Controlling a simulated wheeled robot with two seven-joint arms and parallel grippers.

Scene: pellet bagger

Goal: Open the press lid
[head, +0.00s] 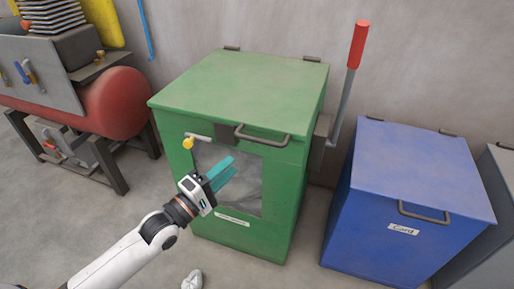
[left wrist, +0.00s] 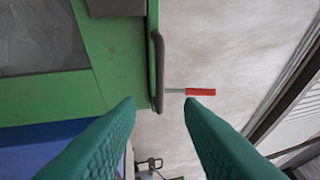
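The press is a green box (head: 180,155) with a pale window in its front, and its green lid (head: 245,85) lies shut on top. A dark bar handle (head: 265,139) sits on the lid's front edge, beside a dark latch block (head: 227,132). A lever with a yellow knob (head: 188,143) is left of the block. My left gripper (head: 231,167) is open and empty in front of the window, below and left of the handle. In the left wrist view the handle (left wrist: 158,65) shows beyond the open fingers (left wrist: 160,102). My right gripper is not in view.
A long lever with a red grip (head: 358,45) rises at the press's right side. A blue bin (head: 385,210) marked "Card" stands to the right. A red tank (head: 110,103) on a dark frame stands at left.

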